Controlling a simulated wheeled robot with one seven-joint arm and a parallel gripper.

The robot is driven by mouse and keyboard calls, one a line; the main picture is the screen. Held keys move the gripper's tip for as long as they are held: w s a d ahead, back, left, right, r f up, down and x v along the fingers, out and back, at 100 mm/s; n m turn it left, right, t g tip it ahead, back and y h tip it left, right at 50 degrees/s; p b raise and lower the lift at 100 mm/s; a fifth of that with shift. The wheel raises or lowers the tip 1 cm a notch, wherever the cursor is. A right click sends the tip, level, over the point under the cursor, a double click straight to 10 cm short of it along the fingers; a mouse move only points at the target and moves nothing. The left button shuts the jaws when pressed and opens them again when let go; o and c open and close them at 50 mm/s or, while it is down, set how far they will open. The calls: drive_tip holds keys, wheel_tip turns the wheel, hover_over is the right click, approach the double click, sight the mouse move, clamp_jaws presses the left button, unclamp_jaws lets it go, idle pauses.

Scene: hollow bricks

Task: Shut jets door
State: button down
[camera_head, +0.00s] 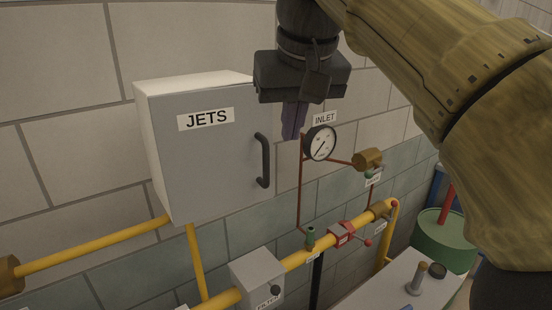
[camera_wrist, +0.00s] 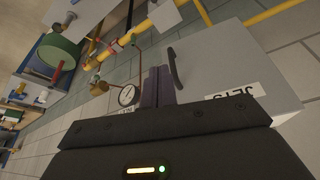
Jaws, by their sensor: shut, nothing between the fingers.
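The grey jets door (camera_head: 215,155) is the front of a pale box (camera_head: 190,80) on the wall, left of centre in the head view. It bears a JETS label and a dark upright bar handle (camera_head: 262,160) near its right edge. The door looks flush or nearly flush with the box; I cannot tell whether a small gap remains. My gripper (camera_head: 293,121) points down, shut and empty, just right of the door's upper right edge. In the wrist view, my gripper (camera_wrist: 157,86) shows beside the handle (camera_wrist: 175,68) and the door (camera_wrist: 225,65). I see no clear contact with either.
A round INLET gauge (camera_head: 320,143) hangs close to the right of my fingers, with thin red pipes below. Yellow pipes (camera_head: 305,255) with valves and a grey filter box (camera_head: 257,278) run underneath. A green drum (camera_head: 443,240) stands at the right.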

drive_tip(key=p, duration=0.2)
approach(267, 175)
drive_tip(key=x, duration=0.5)
drive_tip(key=shift+s+d+f, duration=0.1)
drive_tip(key=shift+f, duration=0.1)
drive_tip(key=shift+s, duration=0.1)
drive_tip(key=shift+w+n+p, duration=0.25)
drive_tip(key=shift+n+p, duration=0.15)
